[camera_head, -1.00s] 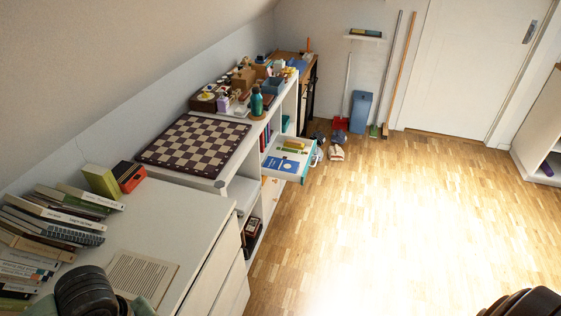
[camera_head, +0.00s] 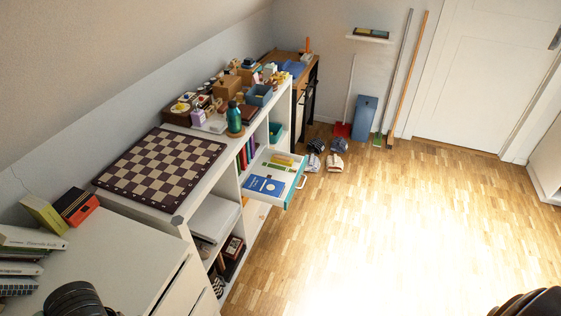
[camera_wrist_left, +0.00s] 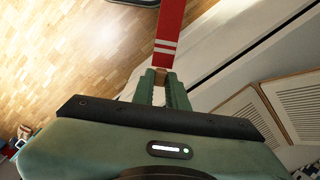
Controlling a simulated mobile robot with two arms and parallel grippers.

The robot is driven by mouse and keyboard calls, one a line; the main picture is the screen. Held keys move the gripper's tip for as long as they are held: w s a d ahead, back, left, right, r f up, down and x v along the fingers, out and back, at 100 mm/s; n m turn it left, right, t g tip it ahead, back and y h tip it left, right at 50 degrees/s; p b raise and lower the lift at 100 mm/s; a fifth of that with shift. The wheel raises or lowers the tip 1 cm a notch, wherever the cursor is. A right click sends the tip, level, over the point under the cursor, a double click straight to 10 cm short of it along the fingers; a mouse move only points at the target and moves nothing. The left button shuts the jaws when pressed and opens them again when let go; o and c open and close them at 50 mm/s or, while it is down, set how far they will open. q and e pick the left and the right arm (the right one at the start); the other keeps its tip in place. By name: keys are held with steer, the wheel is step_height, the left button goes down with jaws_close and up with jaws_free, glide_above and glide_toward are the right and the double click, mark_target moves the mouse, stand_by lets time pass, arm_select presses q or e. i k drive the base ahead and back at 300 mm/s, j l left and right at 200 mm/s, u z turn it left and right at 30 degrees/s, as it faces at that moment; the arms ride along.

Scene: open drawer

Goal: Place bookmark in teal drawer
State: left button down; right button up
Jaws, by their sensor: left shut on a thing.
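The bookmark (camera_wrist_left: 169,32) is a red strip with white bands, seen in the left wrist view. My left gripper (camera_wrist_left: 160,76) is shut on its lower end, and the strip sticks out past the fingertips. In the head view the teal drawer (camera_head: 297,188) stands pulled out from the white shelf, with a teal front and white inside. A blue booklet (camera_head: 264,185) and yellow and green items lie in it. Only a dark part of my left arm shows at the bottom left of the head view; the drawer is well ahead of it. My right gripper is out of view.
A white cabinet top (camera_head: 120,250) with books is near at left. A chessboard (camera_head: 163,166) and a green bottle (camera_head: 234,118) stand on the white shelf. Shoes (camera_head: 336,145) lie on the floor beyond the drawer. The wooden floor (camera_head: 390,230) at right is clear.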

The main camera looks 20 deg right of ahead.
mark_target(264, 175)
steer(key=i+l, duration=0.2)
steer(key=l, duration=0.25)
steer(key=i+l, duration=0.2)
steer(key=l, duration=0.25)
steer(key=i+l, duration=0.2)
steer(key=l, duration=0.2)
steer(key=i+l, duration=0.25)
steer(key=l, duration=0.2)
steer(key=i+l, duration=0.2)
steer(key=l, duration=0.25)
steer(key=i+l, duration=0.2)
steer(key=l, duration=0.25)
steer(key=i+l, duration=0.2)
steer(key=l, duration=0.25)
steer(key=i+l, duration=0.2)
steer(key=l, duration=0.25)
